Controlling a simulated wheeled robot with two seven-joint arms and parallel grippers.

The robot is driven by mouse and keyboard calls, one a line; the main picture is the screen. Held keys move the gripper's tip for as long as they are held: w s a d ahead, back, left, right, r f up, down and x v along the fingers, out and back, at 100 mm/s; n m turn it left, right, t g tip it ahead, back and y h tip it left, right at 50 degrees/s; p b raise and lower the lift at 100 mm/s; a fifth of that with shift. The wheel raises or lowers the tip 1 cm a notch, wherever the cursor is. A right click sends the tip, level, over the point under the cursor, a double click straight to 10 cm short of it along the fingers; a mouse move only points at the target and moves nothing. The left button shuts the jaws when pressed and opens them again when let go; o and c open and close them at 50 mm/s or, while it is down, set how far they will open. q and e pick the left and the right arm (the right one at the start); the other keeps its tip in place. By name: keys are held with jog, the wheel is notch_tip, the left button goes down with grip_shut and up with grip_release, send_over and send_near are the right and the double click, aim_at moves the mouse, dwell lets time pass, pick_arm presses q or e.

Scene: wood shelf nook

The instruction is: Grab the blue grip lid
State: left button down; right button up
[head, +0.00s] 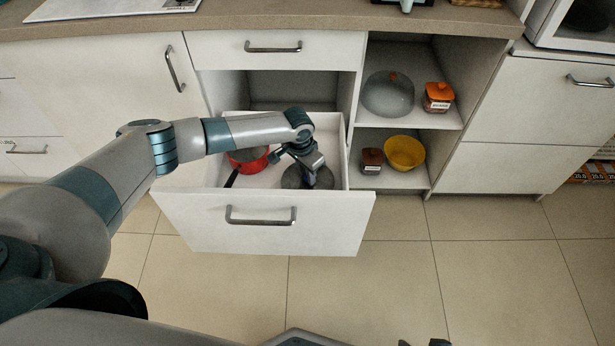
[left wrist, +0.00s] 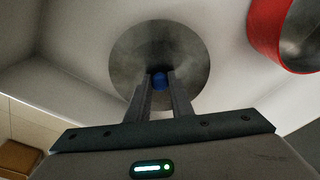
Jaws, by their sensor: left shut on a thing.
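The lid (left wrist: 133,55) is a round grey metal disc with a small blue grip (left wrist: 160,80) at its centre. In the head view the lid (head: 325,180) is in the right part of the open white drawer (head: 330,222), partly hidden by my gripper. My left gripper (head: 309,174) reaches down into the drawer from the left. In the left wrist view its two fingers (left wrist: 160,84) are shut on the blue grip, one on each side. I cannot tell whether the lid touches the drawer floor.
A red pot (head: 250,160) with a dark handle is left of the lid in the drawer. A countertop (head: 330,20) overhangs the drawer.

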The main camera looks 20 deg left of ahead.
pick_arm(q)
notch_tip(320, 180, up, 9)
jog(key=shift+f+p, duration=0.15)
jog(key=shift+p, duration=0.35)
pick_arm(e)
jog(key=shift+s+d+g+h, duration=0.3)
jog(key=shift+s+d+g, duration=0.25)
jog(key=shift+d, duration=0.35)
jog(key=shift+a, duration=0.1)
